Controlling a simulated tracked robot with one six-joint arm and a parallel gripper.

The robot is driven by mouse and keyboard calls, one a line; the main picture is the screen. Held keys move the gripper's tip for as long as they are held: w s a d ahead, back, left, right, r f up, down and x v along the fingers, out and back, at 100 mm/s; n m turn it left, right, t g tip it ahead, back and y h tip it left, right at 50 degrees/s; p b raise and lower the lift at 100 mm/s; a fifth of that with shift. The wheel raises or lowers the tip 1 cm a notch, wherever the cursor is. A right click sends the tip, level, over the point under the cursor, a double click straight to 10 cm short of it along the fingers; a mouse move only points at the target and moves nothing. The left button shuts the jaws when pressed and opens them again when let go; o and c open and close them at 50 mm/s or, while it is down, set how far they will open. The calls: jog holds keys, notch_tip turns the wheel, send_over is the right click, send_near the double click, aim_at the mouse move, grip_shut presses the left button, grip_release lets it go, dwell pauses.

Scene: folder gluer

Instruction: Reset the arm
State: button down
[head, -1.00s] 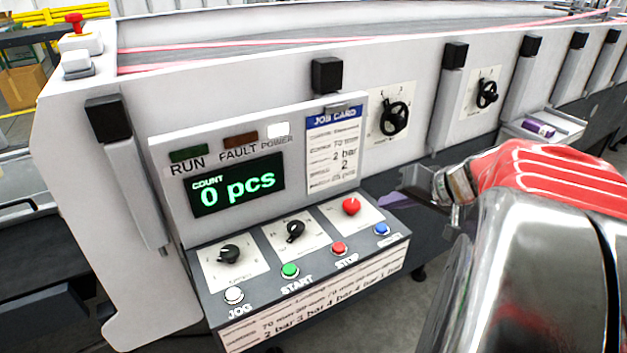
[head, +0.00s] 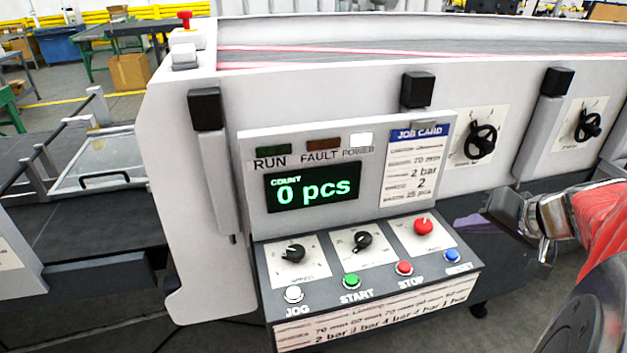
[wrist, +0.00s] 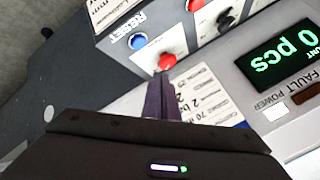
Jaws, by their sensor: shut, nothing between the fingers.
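My gripper (wrist: 158,98) is shut and empty, its purple fingers together in the wrist view. In the head view my gripper (head: 470,222) is at the right of the control box, its fingertips partly hidden. The control panel (head: 246,200) has a display (head: 312,190) reading "0 pcs". Below are two black knobs and a red knob (head: 424,226), above a row of buttons including a blue one (head: 452,256). In the wrist view the fingers overlap the picture of the panel near the red knob (wrist: 166,62) and the blue RESET button (wrist: 138,41); contact cannot be told.
A job card (head: 414,165) is fixed at the panel's right. Handwheels (head: 480,141) and black-capped posts (head: 204,110) stand along the machine's front. A dark conveyor table (head: 85,215) lies at the left. A red emergency button (head: 184,19) tops the machine's corner.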

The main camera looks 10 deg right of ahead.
jog(key=w+a+r+n+g, duration=0.2)
jog(key=a+r+n, duration=0.1)
jog(key=a+n, duration=0.65)
jog(key=s+a+f+m, duration=0.1)
jog(key=s+a+f, duration=0.1)
jog(key=s+a, duration=0.3)
jog(key=s+a+f+m+g+h, duration=0.1)
jog(key=s+a+f, duration=0.2)
jog(key=a, duration=0.9)
jog(key=shift+s+a+f+g, duration=0.25)
jog(key=shift+s+f+g, duration=0.05)
jog(key=shift+s, duration=1.15)
jog(key=shift+a, duration=0.15)
